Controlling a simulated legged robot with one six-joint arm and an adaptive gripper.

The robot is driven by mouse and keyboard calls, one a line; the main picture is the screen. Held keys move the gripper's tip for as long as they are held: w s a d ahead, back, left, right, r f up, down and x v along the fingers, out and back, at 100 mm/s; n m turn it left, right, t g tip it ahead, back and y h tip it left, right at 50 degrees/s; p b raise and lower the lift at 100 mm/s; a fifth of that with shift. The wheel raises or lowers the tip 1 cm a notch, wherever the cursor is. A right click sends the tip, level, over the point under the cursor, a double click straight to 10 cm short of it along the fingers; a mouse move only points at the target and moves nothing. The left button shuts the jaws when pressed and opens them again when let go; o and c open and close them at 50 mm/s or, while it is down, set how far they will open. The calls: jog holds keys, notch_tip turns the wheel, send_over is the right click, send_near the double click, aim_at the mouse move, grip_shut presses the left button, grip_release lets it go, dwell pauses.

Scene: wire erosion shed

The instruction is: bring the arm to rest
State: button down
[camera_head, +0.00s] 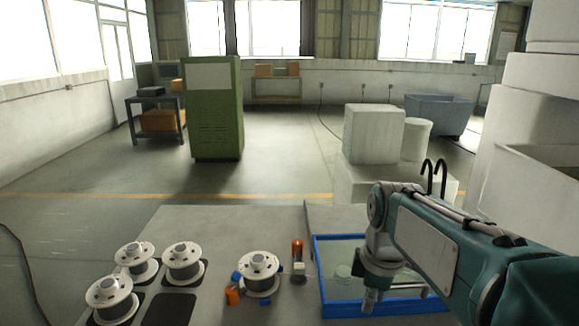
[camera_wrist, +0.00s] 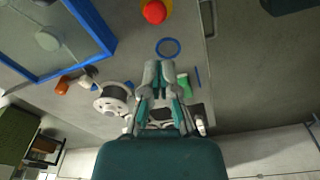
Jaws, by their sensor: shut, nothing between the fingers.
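My gripper (camera_wrist: 158,72) shows in the wrist view with its grey and teal fingers together and nothing between them. It points over the bench top, apart from the things lying there. In the head view my arm (camera_head: 428,245) reaches in from the right and bends down over the blue-rimmed tray (camera_head: 322,275). The gripper itself cannot be made out there.
White spools (camera_head: 183,261) stand on dark pads at the bench's left, beside an empty pad (camera_head: 168,309). Another spool (camera_head: 259,272) stands mid-bench by orange and blue pieces. A red ball-like knob (camera_wrist: 154,11) and blue ring (camera_wrist: 168,47) show in the wrist view.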

jog(key=s+d+f+m+t, duration=0.1)
jog(key=s+m+t, duration=0.4)
jog(key=s+m, duration=0.8)
jog(key=shift+f+m+h, duration=0.4)
jog(key=shift+f+m, duration=0.1)
jog(key=shift+m, duration=0.2)
jog(key=c, duration=1.3)
grip_release()
jog(key=shift+w, duration=0.1)
jog(key=shift+c, duration=0.2)
